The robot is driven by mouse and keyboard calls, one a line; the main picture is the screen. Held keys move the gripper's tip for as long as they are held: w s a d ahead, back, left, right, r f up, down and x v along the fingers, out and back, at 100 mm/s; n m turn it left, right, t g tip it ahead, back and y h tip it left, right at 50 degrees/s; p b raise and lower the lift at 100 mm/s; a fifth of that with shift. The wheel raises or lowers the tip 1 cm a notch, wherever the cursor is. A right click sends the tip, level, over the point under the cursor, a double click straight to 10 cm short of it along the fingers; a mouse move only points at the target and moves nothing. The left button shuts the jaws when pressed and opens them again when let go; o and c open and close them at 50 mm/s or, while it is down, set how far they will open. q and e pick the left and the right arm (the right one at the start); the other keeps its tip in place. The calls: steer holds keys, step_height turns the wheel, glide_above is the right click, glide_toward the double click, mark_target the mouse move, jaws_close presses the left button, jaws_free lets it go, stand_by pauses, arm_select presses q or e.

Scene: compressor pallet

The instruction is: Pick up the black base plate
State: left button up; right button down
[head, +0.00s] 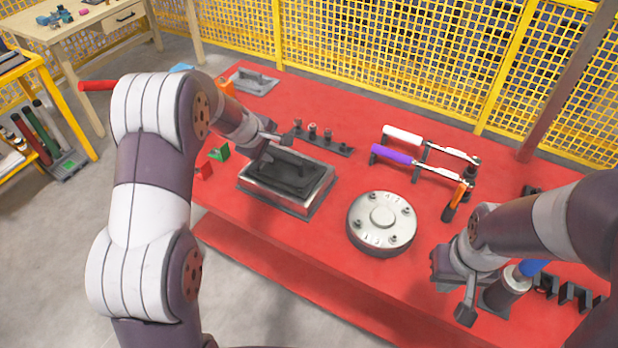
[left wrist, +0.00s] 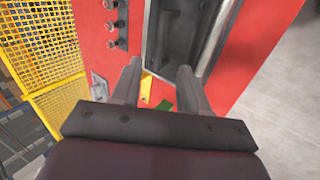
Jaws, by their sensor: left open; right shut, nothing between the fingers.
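The black base plate (head: 297,178) lies flat on a silver-grey metal block or tray on the red table. Part of it also shows at the top of the left wrist view (left wrist: 178,30), dark between metal edges. My left gripper (head: 264,147) is open, over the far left edge of the plate. In the left wrist view its two fingers (left wrist: 160,66) are apart with nothing held between them. Whether they touch the plate I cannot tell. My right gripper (head: 465,310) is shut and empty, low at the right of the table.
A round silver flange (head: 382,222) stands right of the plate. A dark strip with several pegs (head: 322,140) lies behind it. Purple and white-handled tools (head: 405,162) rest on a rack. Small green and red blocks (head: 219,153) sit left. Yellow mesh fence (head: 390,50) stands behind.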

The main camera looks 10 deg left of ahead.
mark_target(286, 158)
arm_select(q)
steer(key=x, duration=0.7)
steer(key=shift+w+a+f, duration=0.1)
steer(key=shift+w+f, duration=0.1)
steer(key=shift+w, duration=0.1)
steer(key=shift+w+f, duration=0.1)
steer(key=shift+f, duration=0.15)
steer(key=p+x, duration=0.1)
steer(key=x, duration=0.4)
steer(key=shift+p, duration=0.35)
steer(key=shift+f, duration=0.1)
steer(key=c, duration=0.3)
jaws_close()
arm_select(e)
steer(key=shift+w+r, duration=0.4)
steer(key=shift+r, duration=0.35)
